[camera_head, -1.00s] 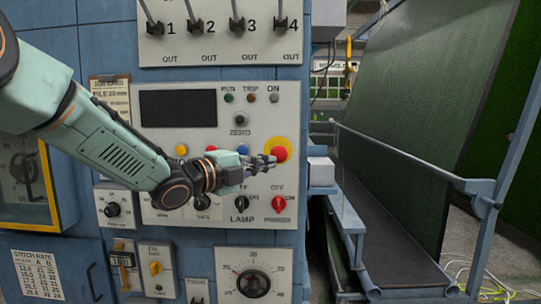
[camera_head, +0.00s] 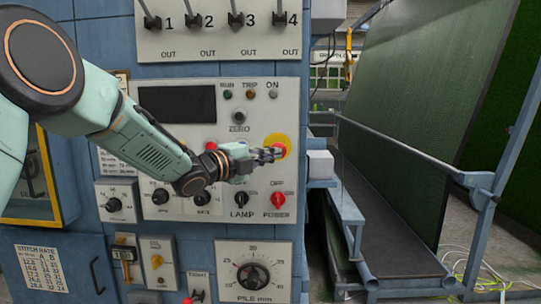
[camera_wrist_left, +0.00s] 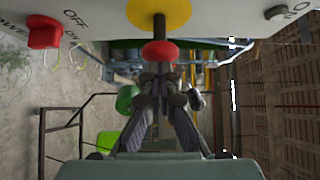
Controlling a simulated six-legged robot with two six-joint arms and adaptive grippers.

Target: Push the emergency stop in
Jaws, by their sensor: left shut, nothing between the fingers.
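The emergency stop is a red mushroom button on a yellow disc (camera_head: 284,138) at the right edge of the grey control panel. In the left wrist view, the red button (camera_wrist_left: 160,49) stands out from the yellow disc (camera_wrist_left: 158,12) on a dark stem. My left gripper (camera_head: 274,154) is shut and empty, with its fingertips in front of the button and hiding part of it. In the left wrist view, the fingertips of my left gripper (camera_wrist_left: 160,76) are close to the button's face; I cannot tell whether they touch. My right gripper is not in view.
A red power knob (camera_head: 278,200) and a black lamp knob (camera_head: 241,200) sit below the button. A white box (camera_head: 320,163) juts out just right of the panel. Levers (camera_head: 236,18) stick out above. A railed green turf belt (camera_head: 400,130) stands at right.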

